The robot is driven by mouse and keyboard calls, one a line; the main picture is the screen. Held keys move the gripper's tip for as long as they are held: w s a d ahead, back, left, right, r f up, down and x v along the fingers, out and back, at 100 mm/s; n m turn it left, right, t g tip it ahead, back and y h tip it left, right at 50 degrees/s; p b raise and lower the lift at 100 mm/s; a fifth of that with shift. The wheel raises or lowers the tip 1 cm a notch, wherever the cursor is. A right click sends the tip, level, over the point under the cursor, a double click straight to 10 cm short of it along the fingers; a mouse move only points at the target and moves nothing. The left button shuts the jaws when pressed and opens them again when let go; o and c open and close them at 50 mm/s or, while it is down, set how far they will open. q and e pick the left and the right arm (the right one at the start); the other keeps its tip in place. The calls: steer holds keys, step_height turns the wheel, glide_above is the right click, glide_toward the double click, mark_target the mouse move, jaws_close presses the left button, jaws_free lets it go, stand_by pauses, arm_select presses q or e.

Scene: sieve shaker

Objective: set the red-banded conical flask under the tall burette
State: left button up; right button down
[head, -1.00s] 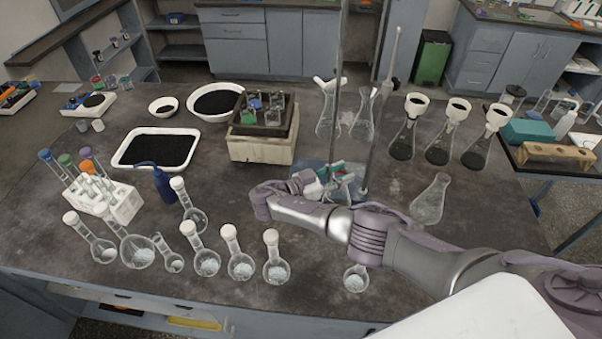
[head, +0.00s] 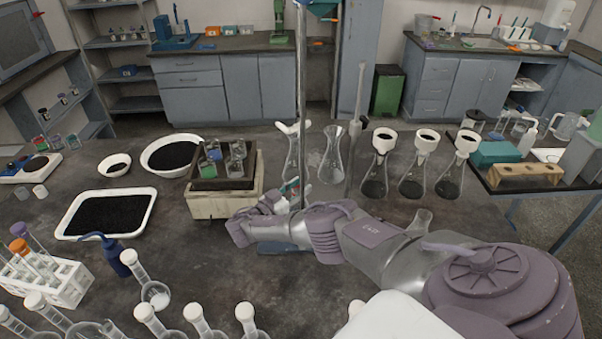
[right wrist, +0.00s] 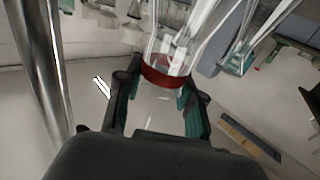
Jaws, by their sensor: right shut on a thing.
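My right gripper (right wrist: 157,100) is shut on the red-banded conical flask (right wrist: 165,72). In the right wrist view the red band lies between the teal finger pads, with clear glass above it. In the head view my right gripper (head: 270,202) is beside the upright metal rod (head: 301,70) of a stand, and the flask is mostly hidden there. A blue base plate (head: 277,248) shows below my arm. A thin upright tube (head: 361,85) stands right of the rod; I cannot tell whether it is the tall burette. My left gripper is not in view.
Two clear flasks (head: 332,158) stand behind my arm, and several funnel-topped flasks (head: 411,172) stand to the right. A box with bottles (head: 222,207) is close left of my gripper. Stoppered flasks (head: 155,292) line the near edge. A black-filled tray (head: 152,212) is further left.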

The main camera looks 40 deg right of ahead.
steer(key=shift+w+d, duration=0.1)
steer(key=shift+d, duration=0.45)
steer(key=shift+w+d+f, duration=0.1)
steer(key=shift+d+f, duration=0.05)
steer(key=shift+f, duration=0.05)
step_height(320, 180, down, 3)
steer(key=shift+f+b, duration=0.2)
steer(key=shift+b, duration=0.7)
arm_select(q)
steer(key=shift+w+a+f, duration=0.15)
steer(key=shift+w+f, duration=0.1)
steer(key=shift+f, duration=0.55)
arm_select(e)
steer(key=c, duration=0.7)
jaws_free()
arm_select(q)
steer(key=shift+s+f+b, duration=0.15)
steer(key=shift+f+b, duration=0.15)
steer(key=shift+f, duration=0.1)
arm_select(e)
steer(key=a, duration=0.8)
steer(key=s+a, duration=0.1)
steer(key=a, duration=0.3)
